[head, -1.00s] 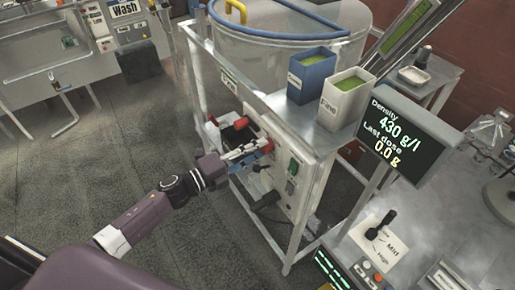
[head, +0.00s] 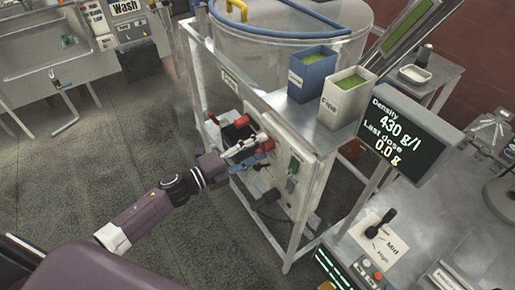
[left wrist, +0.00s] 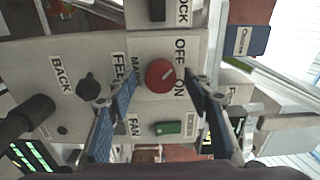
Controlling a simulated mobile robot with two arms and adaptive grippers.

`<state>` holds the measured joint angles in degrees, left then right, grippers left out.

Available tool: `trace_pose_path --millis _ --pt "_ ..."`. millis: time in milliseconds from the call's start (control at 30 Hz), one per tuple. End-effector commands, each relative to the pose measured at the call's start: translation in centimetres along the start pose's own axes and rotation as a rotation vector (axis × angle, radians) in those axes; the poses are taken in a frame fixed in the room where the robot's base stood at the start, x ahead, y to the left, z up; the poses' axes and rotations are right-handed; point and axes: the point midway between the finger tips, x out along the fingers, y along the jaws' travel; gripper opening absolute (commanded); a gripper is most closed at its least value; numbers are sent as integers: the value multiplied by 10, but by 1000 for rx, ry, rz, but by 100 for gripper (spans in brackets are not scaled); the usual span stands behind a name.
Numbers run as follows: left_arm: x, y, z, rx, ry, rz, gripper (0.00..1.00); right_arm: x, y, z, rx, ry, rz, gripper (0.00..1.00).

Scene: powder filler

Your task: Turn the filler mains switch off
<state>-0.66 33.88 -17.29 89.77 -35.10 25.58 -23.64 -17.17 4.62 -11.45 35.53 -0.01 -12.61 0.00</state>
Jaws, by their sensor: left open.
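The filler mains switch is a round red knob (left wrist: 160,75) on the pale control panel, with OFF and ON labels beside it; a partly hidden label starts "MA". A white line on the knob slants up to the right. My left gripper (left wrist: 162,80) is open, with blue-padded fingers on either side of the knob; I cannot tell whether they touch it. In the head view the left gripper (head: 255,150) is at the filler's (head: 290,160) panel, and its fingers partly cover the knob. My right gripper is not in view.
A black knob (left wrist: 89,87) by the BACK label and a green switch (left wrist: 168,128) by the FAN label are close to the fingers. Blue (head: 311,75) and white (head: 345,98) bins stand on the frame above. The floor on the left is clear.

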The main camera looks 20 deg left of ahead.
Motion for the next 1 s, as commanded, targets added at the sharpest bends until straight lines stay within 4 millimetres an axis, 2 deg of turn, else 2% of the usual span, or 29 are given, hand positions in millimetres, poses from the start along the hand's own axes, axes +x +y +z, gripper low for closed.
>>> trace_pose_path --millis 133,267,500,700,833,1000 --pt "-4 0 0 0 0 0 47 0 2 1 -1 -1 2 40" --pt "-19 1 0 0 0 3 47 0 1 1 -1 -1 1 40" --pt "-68 2 0 -2 -1 4 47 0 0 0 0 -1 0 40" --pt "-101 1 0 -1 0 2 47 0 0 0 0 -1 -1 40" --pt "-114 1 0 -2 0 2 47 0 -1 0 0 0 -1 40" --pt "-120 0 0 0 0 0 47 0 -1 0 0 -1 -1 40"
